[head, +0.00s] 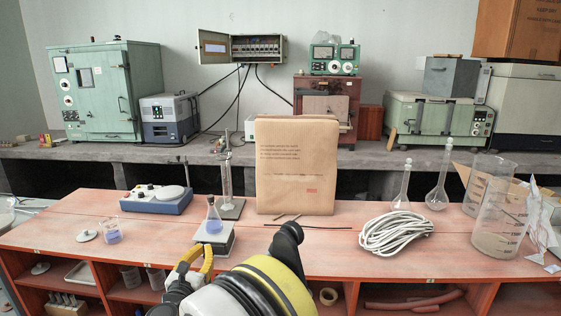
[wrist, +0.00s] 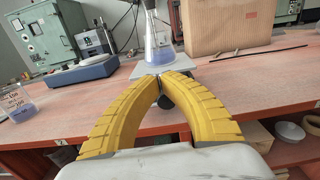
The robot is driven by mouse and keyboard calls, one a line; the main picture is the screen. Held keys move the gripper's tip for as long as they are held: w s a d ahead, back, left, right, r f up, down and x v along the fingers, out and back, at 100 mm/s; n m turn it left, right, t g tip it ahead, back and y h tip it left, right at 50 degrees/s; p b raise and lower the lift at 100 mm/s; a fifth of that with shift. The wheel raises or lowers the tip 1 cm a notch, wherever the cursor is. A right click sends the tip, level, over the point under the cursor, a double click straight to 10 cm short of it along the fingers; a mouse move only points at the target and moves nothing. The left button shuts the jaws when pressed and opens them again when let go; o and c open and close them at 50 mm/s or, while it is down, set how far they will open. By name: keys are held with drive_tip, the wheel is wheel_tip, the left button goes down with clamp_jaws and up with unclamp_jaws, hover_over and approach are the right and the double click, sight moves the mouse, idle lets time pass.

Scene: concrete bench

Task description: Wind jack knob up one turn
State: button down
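The small lab jack (head: 214,240) stands near the front edge of the red bench. Its pale top plate also shows in the wrist view (wrist: 147,71). A conical flask (head: 213,218) with bluish liquid stands upright on the jack, also seen in the wrist view (wrist: 158,45). The dark jack knob (wrist: 166,102) faces me at the jack's front and is partly covered by my fingers. My gripper (wrist: 160,79) has its yellow ribbed fingers arched together at the knob, tips almost meeting. The contact faces are hidden, but the fingers look closed on the knob.
A stirrer hotplate (head: 157,199) and a beaker (head: 110,232) stand to the left. A thin dark rod (head: 310,227) lies to the right before a brown paper package (head: 296,165). A coiled white cable (head: 395,233) and glassware stand farther right. Open shelves lie below the edge.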

drive_tip(key=s+d+m+g+y+p, duration=0.2)
drive_tip(key=s+m+p, duration=0.1)
drive_tip(key=s+m, duration=0.2)
drive_tip(key=shift+w+d+f, duration=0.1)
drive_tip(key=shift+w+f, duration=0.1)
drive_tip(key=shift+w, duration=1.2)
drive_tip(key=shift+w+f, duration=0.15)
drive_tip(key=shift+w, duration=1.2)
drive_tip(key=shift+f+b, duration=0.3)
drive_tip(key=shift+b, duration=0.15)
drive_tip(key=shift+r, duration=0.2)
drive_tip(key=shift+s+r, duration=0.1)
drive_tip(key=shift+r, duration=0.1)
drive_tip(key=s, duration=0.3)
drive_tip(key=s+b, duration=0.1)
drive_tip(key=s, duration=0.1)
drive_tip(key=shift+s+a, duration=0.2)
drive_tip(key=shift+s, duration=0.2)
